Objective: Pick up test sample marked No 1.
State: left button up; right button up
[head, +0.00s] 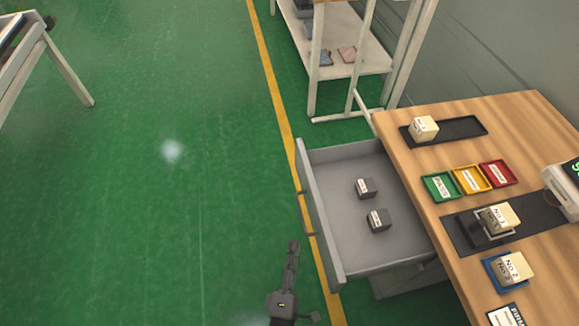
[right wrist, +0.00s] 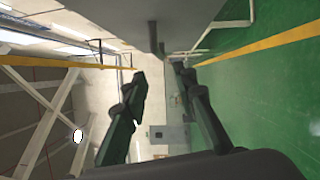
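The sample block with a label that reads like No 1 upside down (head: 502,217) sits on a dark device on a black mat (head: 545,208) on the wooden table. Another block, its label reading like No 2 (head: 516,266), sits in a blue tray (head: 492,277). A third pale block (head: 424,127) sits on a black tray (head: 465,128) at the back; its label is too small to read. My right gripper (head: 293,246) is at the bottom middle, left of the drawer and well away from the blocks. The right wrist view shows its fingers (right wrist: 158,72) apart with nothing between. My left gripper is out of view.
An open grey drawer (head: 345,240) juts left from the table (head: 440,180), holding two dark blocks (head: 366,188). Green, yellow and red trays (head: 470,180) lie mid-table. A white device (head: 562,190) stands at right. Green floor is clear at left.

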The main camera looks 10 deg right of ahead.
aim_at(501, 217)
jog(key=k, duration=1)
